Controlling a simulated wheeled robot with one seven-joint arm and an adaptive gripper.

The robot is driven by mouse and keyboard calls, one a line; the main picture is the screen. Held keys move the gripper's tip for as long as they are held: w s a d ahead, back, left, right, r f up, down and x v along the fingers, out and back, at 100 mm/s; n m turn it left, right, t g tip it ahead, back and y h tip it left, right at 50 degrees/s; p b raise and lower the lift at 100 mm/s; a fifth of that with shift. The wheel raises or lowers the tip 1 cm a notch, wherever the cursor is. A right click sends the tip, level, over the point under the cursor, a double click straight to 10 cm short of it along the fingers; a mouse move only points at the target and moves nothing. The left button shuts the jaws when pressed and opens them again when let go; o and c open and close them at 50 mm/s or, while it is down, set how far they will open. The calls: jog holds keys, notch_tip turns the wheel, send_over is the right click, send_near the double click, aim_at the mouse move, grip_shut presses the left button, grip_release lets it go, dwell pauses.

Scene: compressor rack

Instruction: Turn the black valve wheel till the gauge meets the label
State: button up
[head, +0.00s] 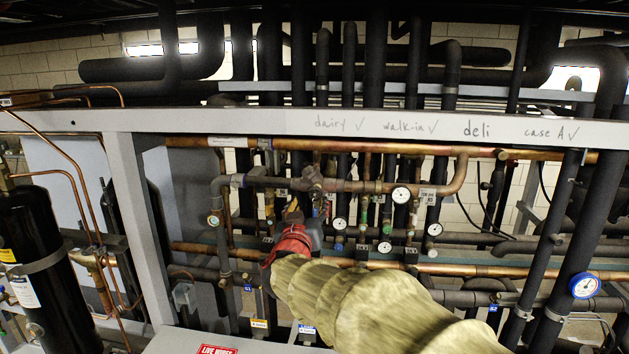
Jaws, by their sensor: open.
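My arm reaches in from the bottom right in a tan sleeve, with a red cuff at its far end. My gripper (292,214) is just past the cuff, among the pipes left of centre; its fingers are small and partly hidden. I cannot make out the black valve wheel; the arm may cover it. Several small white gauges hang on the pipes, among them one upper gauge (401,195), one right gauge (434,229) and one lower gauge (384,247). Needle readings are too small to tell.
A grey beam (270,121) crosses above, handwritten "dairy", "walk-in", "deli" and "case A"; all but "deli" have ticks. Copper pipes (400,149) run beneath it. A blue-rimmed gauge (585,286) is at right. A black cylinder (35,250) and grey post (135,210) stand left.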

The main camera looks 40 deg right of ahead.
aim_at(315, 195)
jog(key=shift+p+x, duration=0.6)
jog(key=shift+x, duration=3.35)
jog(key=shift+s+d+r, duration=0.1)
jog(key=shift+s, duration=0.1)
jog(key=c, duration=0.3)
jog(key=c, duration=0.8)
jog(key=shift+c, duration=0.3)
jog(key=shift+m+b, duration=0.35)
jog(key=shift+m, duration=0.05)
